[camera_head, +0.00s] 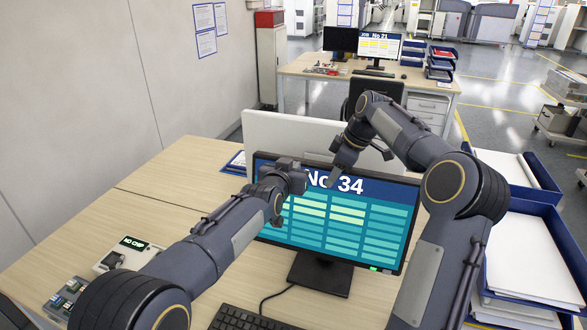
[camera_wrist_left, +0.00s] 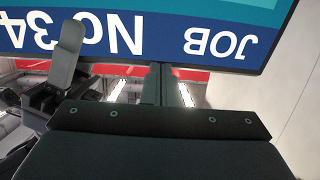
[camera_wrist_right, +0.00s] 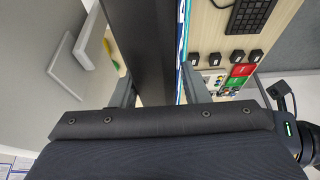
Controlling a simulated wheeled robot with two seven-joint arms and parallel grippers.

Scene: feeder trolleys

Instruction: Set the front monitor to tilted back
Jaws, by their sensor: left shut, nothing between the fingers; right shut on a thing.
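The front monitor (camera_head: 386,225) stands on the desk on a dark stand (camera_head: 318,273), its lit screen reading "No 34" and facing me. How far it leans is hard to tell. My right gripper (camera_head: 337,174) is shut on its top edge; in the right wrist view the fingers (camera_wrist_right: 157,88) sit on either side of the thin dark panel (camera_wrist_right: 143,45). My left gripper (camera_head: 303,178) is shut and empty in front of the screen's upper left part. In the left wrist view its closed fingers (camera_wrist_left: 160,84) are close to the header of the screen (camera_wrist_left: 130,35).
A keyboard (camera_head: 245,319) lies in front of the stand. A white divider (camera_head: 285,138) stands behind the monitor. Blue paper trays (camera_head: 545,232) are at the right, small boxed devices (camera_head: 128,255) at the left. The left desk surface is partly clear.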

